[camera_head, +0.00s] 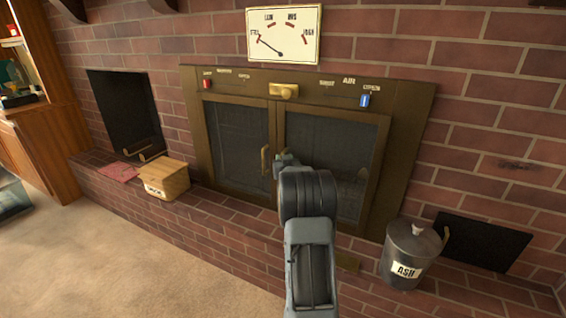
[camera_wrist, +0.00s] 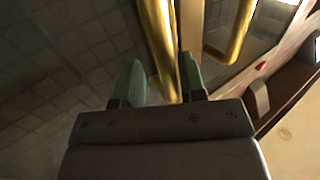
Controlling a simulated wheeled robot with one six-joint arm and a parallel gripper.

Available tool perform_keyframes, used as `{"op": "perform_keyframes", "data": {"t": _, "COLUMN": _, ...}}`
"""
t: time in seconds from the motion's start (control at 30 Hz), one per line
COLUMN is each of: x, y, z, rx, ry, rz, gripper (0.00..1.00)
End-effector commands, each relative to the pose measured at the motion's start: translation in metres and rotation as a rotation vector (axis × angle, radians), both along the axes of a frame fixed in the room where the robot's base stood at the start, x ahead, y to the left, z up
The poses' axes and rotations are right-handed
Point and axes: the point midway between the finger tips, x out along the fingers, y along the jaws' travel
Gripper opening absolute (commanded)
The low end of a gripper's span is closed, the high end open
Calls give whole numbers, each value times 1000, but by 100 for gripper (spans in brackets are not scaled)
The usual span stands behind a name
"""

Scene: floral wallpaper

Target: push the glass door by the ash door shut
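Two brass-framed glass doors fill the fireplace front. The right glass door (camera_head: 335,135) is partly hidden by my arm, and I cannot tell whether it stands slightly ajar. The left glass door (camera_head: 238,140) carries a brass handle (camera_head: 265,160). My gripper (camera_head: 284,163) is in front of the right door's inner edge. In the wrist view its green fingers (camera_wrist: 163,75) are apart, with a brass bar (camera_wrist: 157,35) between or just beyond them; contact is unclear. Another brass handle (camera_wrist: 240,30) is to the right. A black panel (camera_head: 480,242), possibly the ash door, is low in the bricks at right.
A metal ash bucket (camera_head: 408,250) stands on the hearth at right. A wooden box (camera_head: 163,180) and a red cloth (camera_head: 118,173) lie at left beside a dark opening (camera_head: 125,112). Red (camera_head: 207,84) and blue (camera_head: 364,100) sliders are above the doors. The carpet in front is clear.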

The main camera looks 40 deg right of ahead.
Motion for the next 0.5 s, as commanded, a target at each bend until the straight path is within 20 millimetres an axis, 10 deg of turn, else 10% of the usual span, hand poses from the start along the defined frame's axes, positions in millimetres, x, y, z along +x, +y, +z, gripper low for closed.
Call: {"op": "perform_keyframes", "data": {"t": 0.5, "x": -22, "y": 21, "z": 1, "rx": 1, "ry": 3, "rz": 9, "gripper": 38}}
